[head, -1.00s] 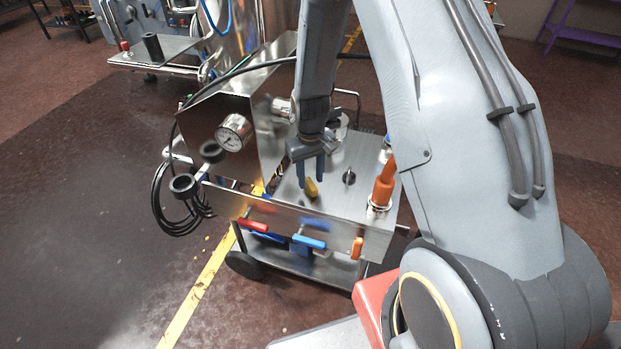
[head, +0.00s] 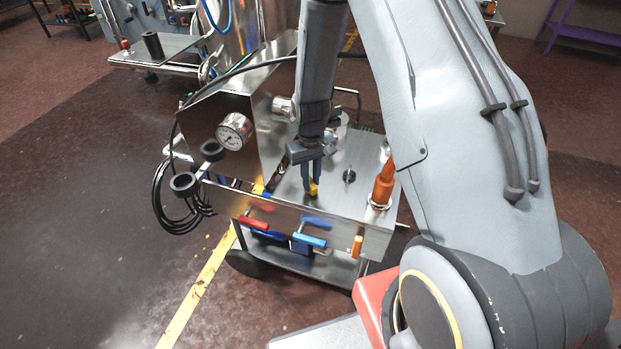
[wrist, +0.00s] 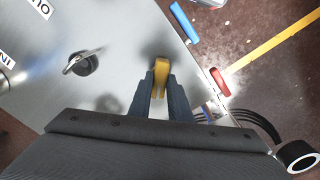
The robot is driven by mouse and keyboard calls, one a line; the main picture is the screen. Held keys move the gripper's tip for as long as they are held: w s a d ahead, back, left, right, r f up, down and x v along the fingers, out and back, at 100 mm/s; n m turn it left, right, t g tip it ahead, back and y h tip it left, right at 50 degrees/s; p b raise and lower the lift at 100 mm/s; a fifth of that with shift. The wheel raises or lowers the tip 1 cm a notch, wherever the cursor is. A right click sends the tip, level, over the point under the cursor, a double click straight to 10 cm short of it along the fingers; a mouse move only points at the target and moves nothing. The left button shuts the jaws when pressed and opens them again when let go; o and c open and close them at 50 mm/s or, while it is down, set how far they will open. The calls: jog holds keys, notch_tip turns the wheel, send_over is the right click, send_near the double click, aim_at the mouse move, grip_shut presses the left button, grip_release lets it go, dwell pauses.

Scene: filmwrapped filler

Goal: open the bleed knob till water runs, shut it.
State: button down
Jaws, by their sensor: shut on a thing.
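A yellow knob (head: 313,188) stands on the steel top of the cart. My gripper (head: 312,184) points down over it with its fingers on either side. In the wrist view the yellow knob (wrist: 160,72) sits between the fingertips of my gripper (wrist: 161,84), which are shut on it. Part of the knob is hidden by the fingers. I cannot tell from these frames that it is the bleed knob, and no running water shows.
A black knob (head: 349,176) and an orange handle (head: 383,185) stand right of the gripper. Red (head: 253,223), blue (head: 309,241) and orange (head: 357,247) levers line the cart's front. A pressure gauge (head: 234,131) and steel housing (head: 262,148) stand to the left.

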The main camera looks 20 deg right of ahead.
jog(key=m, duration=0.8)
jog(key=shift+m, duration=0.3)
jog(key=m, duration=0.3)
jog(key=shift+m+b, duration=0.3)
jog(key=shift+w+m, duration=0.1)
jog(key=shift+m, duration=2)
jog(key=c, duration=1.6)
grip_release()
jog(key=shift+c, duration=0.2)
